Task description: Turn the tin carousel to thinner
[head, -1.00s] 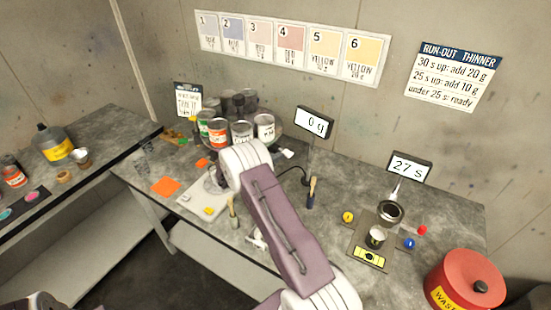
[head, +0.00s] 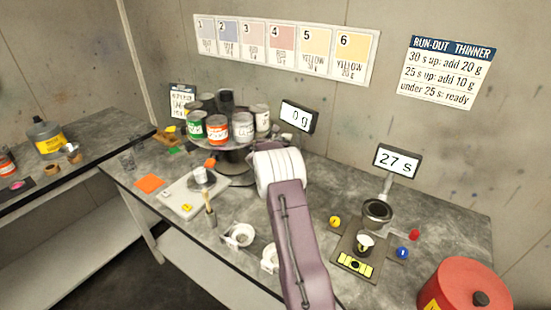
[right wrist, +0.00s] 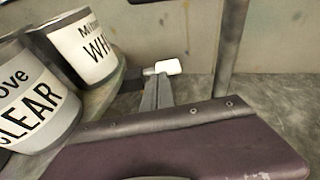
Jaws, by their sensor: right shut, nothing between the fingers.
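The tin carousel (head: 226,146) is a round grey turntable at the back of the bench, holding several tins. At its front are a green-labelled tin (head: 195,127), an orange-labelled tin (head: 216,129) and a pale tin (head: 243,127); darker tins stand behind. In the right wrist view, tins read "CLEAR" (right wrist: 35,105) and "WHI…" (right wrist: 92,48). I cannot read a thinner label. My right gripper (right wrist: 158,92) is shut and empty beside the carousel's rim. A white tab (right wrist: 168,67) on a dark stem shows just beyond its fingertips; contact is unclear. My left gripper is out of view.
A scale (head: 188,198) stands in front of the carousel, with a "0 g" display (head: 298,116) behind. A timer display (head: 396,161) reads 27 s. A red waste bin (head: 465,287) is at right.

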